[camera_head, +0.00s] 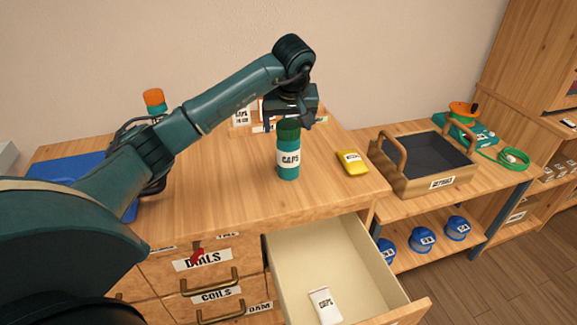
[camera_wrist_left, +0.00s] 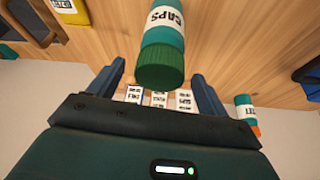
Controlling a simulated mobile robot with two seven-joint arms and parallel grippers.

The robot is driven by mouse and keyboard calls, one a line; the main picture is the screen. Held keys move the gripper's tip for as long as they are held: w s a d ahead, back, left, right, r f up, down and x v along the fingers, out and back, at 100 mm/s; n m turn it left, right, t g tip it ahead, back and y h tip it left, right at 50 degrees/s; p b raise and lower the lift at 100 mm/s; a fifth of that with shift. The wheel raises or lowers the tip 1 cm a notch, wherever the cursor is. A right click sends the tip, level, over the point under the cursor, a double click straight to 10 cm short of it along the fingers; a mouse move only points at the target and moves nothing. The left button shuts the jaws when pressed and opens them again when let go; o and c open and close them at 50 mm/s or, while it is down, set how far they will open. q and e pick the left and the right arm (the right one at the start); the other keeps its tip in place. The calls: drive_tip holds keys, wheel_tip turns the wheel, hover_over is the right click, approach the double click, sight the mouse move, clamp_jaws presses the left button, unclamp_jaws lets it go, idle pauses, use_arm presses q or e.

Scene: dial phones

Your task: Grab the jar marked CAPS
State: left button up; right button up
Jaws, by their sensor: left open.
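The CAPS jar (camera_head: 288,160) is teal with a dark green lid and a white label, and stands upright on the wooden desk top. My left gripper (camera_head: 294,118) is at the height of the jar's lid in the head view, and its fingers partly show there. In the left wrist view the jar (camera_wrist_left: 163,42) shows with its green lid toward the space between the two open fingers of the gripper (camera_wrist_left: 160,78). The fingers look apart from the jar. My right gripper is not in view.
An open drawer (camera_head: 290,262) holds a white labelled packet (camera_head: 324,306). A yellow labelled item (camera_head: 352,162) lies right of the jar. A wooden tray (camera_head: 437,183) with handles stands on the right bench. An orange-lidded jar (camera_head: 155,101) and blue mat (camera_head: 68,174) are at left.

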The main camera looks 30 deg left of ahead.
sight(288, 151)
use_arm(q)
drive_tip(key=x, duration=0.4)
drive_tip(key=shift+s+d+f, duration=0.15)
drive_tip(key=shift+f, duration=0.2)
drive_tip(key=shift+c, duration=0.2)
drive_tip(key=shift+r, duration=0.1)
drive_tip(key=c, duration=1.5)
